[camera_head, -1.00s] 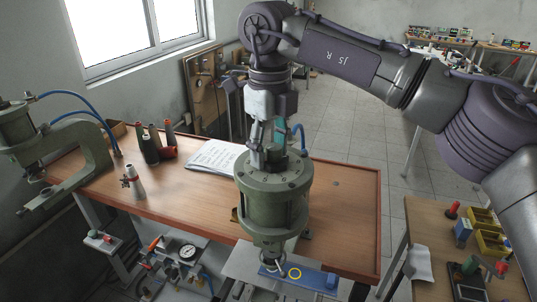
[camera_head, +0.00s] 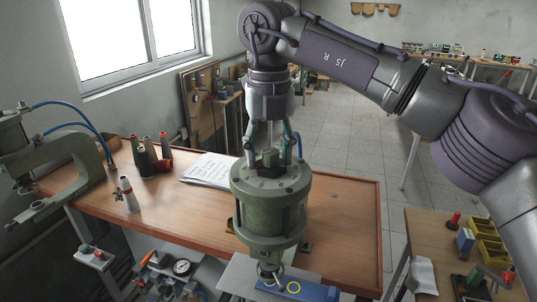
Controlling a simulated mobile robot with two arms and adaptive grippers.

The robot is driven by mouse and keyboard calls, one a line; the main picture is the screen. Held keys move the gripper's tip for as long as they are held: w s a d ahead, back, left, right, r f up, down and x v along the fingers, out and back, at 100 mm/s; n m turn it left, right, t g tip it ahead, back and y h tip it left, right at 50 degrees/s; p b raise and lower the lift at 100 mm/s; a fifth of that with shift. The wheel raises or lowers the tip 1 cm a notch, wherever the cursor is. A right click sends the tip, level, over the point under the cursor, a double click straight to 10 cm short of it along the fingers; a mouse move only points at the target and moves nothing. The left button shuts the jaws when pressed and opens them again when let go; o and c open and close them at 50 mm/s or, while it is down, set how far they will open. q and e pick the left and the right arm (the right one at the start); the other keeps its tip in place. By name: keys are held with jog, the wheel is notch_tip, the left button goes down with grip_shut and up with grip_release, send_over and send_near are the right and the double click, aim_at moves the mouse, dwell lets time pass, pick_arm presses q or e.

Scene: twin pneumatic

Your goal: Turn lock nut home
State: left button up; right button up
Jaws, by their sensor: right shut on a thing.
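A green pneumatic press cylinder (camera_head: 268,213) stands upright at the bench's front edge, with a ring of bolts around its top flange. A dark lock nut (camera_head: 270,158) sits at the middle of the flange. My right gripper (camera_head: 271,150) points straight down from above, its two fingers at the left and right of the nut, shut on it. The fingertips partly hide the nut, and its thread is not visible. My left gripper is not in view.
A second green press (camera_head: 62,165) with blue hoses stands at the left. A blue plate with a yellow ring (camera_head: 305,289) is below the cylinder.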

dwell(0.4)
jog(key=o, duration=1.2)
jog(key=shift+c, duration=0.2)
jog(key=shift+r, duration=0.15)
notch_tip(320, 180, up, 12)
jog(key=shift+f, duration=0.25)
